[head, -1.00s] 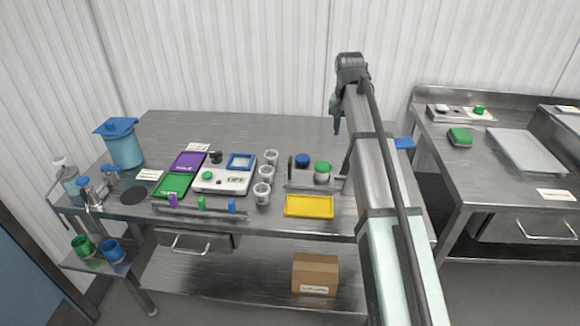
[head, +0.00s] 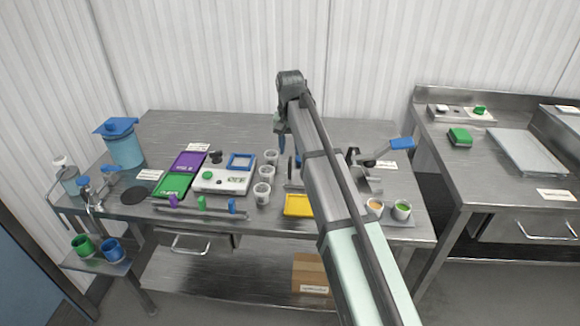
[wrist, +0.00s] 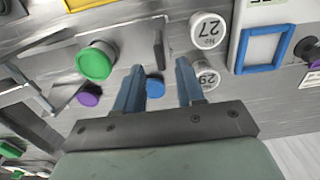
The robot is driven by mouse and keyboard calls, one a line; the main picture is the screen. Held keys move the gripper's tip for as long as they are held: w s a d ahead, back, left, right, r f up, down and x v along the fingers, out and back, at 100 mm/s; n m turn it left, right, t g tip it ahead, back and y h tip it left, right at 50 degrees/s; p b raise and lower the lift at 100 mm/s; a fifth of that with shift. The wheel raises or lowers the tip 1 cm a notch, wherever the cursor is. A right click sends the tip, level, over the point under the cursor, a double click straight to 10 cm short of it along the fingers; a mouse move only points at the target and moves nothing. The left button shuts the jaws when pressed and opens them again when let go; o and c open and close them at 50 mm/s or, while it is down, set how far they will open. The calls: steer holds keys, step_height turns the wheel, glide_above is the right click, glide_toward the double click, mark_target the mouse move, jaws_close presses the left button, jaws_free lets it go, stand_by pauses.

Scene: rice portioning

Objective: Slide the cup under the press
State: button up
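Three white cups stand in a column left of my arm in the head view: a back cup (head: 271,157), a middle cup (head: 266,172) and a front cup (head: 262,192). In the wrist view two cups show numbered lids, "27" (wrist: 208,31) and "29" (wrist: 206,75). The metal press (head: 366,174), with a blue-ended lever (head: 401,143), stands right of my arm. My gripper (wrist: 158,78) is open, with nothing held. Its blue fingers point down over the table near the cups; a blue-topped piece (wrist: 155,87) shows between them, seemingly below.
A green-topped piece (wrist: 95,61) and a purple-topped piece (wrist: 89,96) are close by. A yellow tray (head: 298,206) lies at the front edge. A white scale (head: 222,183) sits left of the cups. The table's back is clear.

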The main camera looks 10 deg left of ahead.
mark_target(290, 159)
step_height(290, 159, down, 8)
steer(key=shift+r, duration=0.1)
stand_by(0.4)
steer(key=shift+c, duration=0.4)
jaws_close()
